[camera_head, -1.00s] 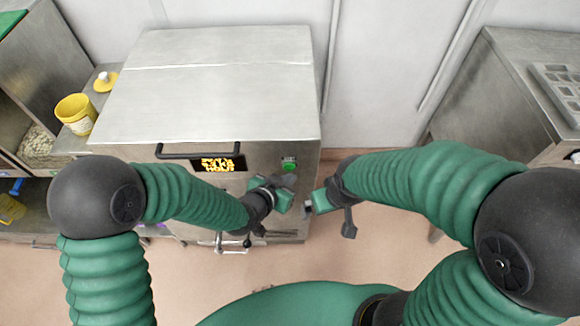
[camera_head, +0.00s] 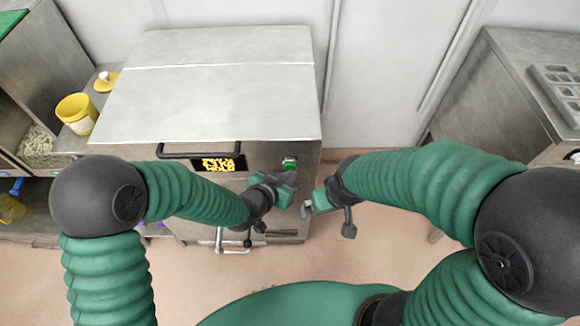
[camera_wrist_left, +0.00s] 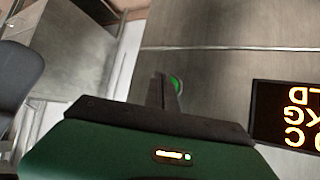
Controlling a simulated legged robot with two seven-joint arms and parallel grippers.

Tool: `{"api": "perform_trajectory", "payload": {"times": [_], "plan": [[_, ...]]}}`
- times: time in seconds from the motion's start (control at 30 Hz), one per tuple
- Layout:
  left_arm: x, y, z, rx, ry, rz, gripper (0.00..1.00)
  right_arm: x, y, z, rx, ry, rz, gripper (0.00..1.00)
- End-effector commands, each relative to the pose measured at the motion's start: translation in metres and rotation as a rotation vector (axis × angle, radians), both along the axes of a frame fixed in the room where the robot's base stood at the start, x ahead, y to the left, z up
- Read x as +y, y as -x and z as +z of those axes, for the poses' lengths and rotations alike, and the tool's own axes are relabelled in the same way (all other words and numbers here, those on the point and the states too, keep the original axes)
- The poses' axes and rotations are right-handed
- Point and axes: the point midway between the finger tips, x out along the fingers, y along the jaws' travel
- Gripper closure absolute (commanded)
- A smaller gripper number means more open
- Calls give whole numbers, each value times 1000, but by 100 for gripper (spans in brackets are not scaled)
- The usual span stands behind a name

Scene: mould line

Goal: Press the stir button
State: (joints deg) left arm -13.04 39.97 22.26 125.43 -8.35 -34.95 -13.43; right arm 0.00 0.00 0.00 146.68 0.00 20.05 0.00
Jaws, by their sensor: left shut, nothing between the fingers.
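The green button (camera_head: 289,162) sits on the front of the steel machine (camera_head: 222,92), right of the lit display (camera_head: 219,164). My left gripper (camera_head: 287,174) is shut and empty, its fingertips at the button's lower edge and covering part of it. In the left wrist view the button (camera_wrist_left: 177,85) shows as a green sliver beside my shut fingers (camera_wrist_left: 160,90). I cannot tell whether they touch it. My right gripper (camera_head: 306,209) hangs right of the machine front, holding nothing that I can see; its jaw opening is unclear.
A black handle bar (camera_head: 198,156) crosses the machine front above the display. A tap with a lever (camera_head: 219,238) juts out below. A yellow tub (camera_head: 76,112) stands at the left. A steel cabinet (camera_head: 490,100) stands at the right. Open floor lies between.

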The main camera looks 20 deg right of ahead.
Motion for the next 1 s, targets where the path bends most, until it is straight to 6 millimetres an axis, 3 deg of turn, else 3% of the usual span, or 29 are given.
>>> {"api": "perform_trajectory", "payload": {"times": [1.0], "plan": [[-1, -6, 0, -1, 0, 1, 100, 0, 0, 0, 0, 0, 0, 0]]}}
